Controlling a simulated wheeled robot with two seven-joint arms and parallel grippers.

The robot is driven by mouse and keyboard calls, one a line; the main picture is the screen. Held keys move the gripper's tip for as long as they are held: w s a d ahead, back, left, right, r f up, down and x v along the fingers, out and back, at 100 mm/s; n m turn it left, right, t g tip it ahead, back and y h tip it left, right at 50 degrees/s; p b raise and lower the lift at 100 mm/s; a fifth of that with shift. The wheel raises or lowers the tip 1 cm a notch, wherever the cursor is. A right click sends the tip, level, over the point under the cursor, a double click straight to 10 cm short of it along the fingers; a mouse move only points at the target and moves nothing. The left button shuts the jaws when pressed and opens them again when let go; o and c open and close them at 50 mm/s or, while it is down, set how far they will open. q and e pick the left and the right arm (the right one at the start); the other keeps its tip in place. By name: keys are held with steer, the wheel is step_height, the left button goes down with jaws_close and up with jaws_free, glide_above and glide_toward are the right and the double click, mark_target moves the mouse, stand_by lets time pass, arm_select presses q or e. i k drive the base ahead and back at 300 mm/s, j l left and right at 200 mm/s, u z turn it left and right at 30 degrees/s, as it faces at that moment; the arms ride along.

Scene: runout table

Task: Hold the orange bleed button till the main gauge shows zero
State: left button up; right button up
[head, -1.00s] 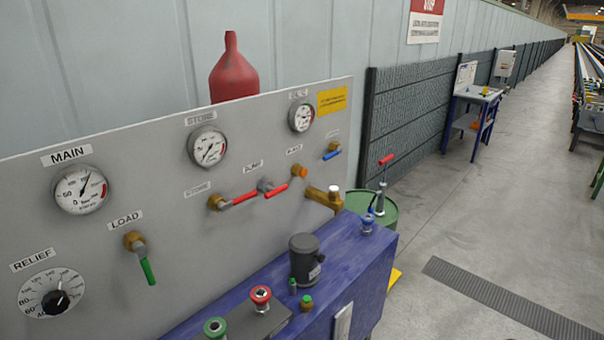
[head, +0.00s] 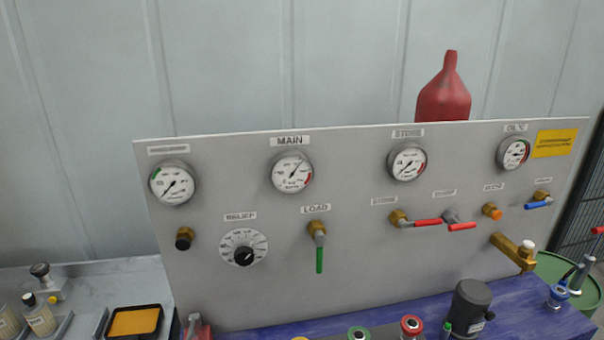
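The orange bleed button (head: 495,213) sits in a brass fitting on the right part of the grey panel (head: 360,270), under a small label. Nothing covers it or touches it. The main gauge (head: 292,172) is a round white dial under the MAIN label, left of the panel's middle. Its needle points up and to the right, away from the low end of the scale; the exact reading is too small to tell. Neither of my grippers is in view.
Two red-handled valves (head: 428,222) are left of the button, and a blue-handled valve (head: 540,205) is right of it. A brass block (head: 512,252) juts out below. A dark motor (head: 470,305) stands on the blue unit in front.

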mark_target(496, 214)
steer(key=l, duration=0.6)
steer(key=k+l+u, duration=0.15)
steer(key=l, duration=1)
steer(key=l+u, duration=0.1)
steer(key=l, duration=0.5)
steer(key=k, duration=0.05)
